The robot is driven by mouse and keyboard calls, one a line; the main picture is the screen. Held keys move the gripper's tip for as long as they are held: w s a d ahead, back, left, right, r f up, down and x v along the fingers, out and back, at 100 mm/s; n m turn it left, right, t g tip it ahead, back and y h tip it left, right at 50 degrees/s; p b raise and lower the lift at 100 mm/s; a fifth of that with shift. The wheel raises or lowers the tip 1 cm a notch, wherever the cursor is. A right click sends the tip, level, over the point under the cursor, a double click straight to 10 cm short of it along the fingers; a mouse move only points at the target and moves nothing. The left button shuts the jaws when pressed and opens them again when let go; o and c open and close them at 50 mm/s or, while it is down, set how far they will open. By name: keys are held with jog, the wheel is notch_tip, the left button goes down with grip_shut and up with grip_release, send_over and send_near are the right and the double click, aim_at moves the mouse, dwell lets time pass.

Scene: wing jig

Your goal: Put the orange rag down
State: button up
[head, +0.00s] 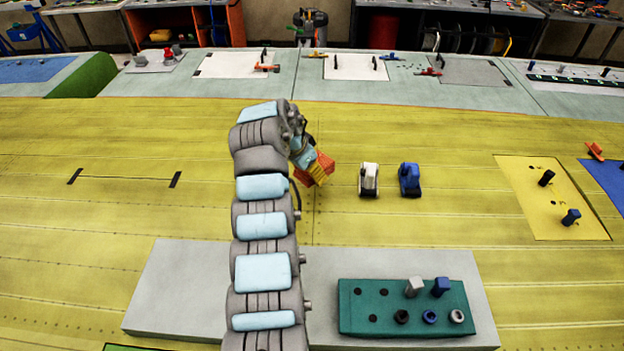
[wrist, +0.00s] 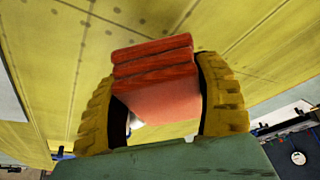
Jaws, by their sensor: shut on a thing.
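The orange rag (wrist: 155,75) is a folded, layered orange-red bundle in the wrist view. It sits between the two yellow ribbed fingers of my gripper (wrist: 160,105), which is shut on it. In the head view the rag (head: 311,174) shows as an orange patch at the end of my arm, and my gripper (head: 318,172) is partly hidden beside it. Both are over the yellow wing panel (head: 440,130), left of a white and a blue small device. I cannot tell whether the rag touches the panel.
A white device (head: 369,181) and a blue device (head: 409,180) stand just right of my gripper. A green block (head: 360,320) with pegs and rings lies on a grey plate (head: 180,290) in front. The panel to the left is mostly clear.

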jog(key=shift+w+d+f, duration=0.2)
jog(key=shift+w+f, duration=0.75)
jog(key=shift+f, duration=0.15)
jog(key=shift+f, duration=0.1)
notch_tip(320, 180, down, 3)
jog(key=shift+d+r+p, duration=0.1)
jog(key=shift+r+p, duration=0.1)
jog(key=shift+p, duration=0.35)
jog(key=shift+w+f, duration=0.1)
jog(key=shift+f, duration=0.25)
jog(key=shift+f, duration=0.15)
jog(key=o, duration=1.1)
jog(key=shift+c, duration=0.2)
jog(key=shift+r, duration=0.25)
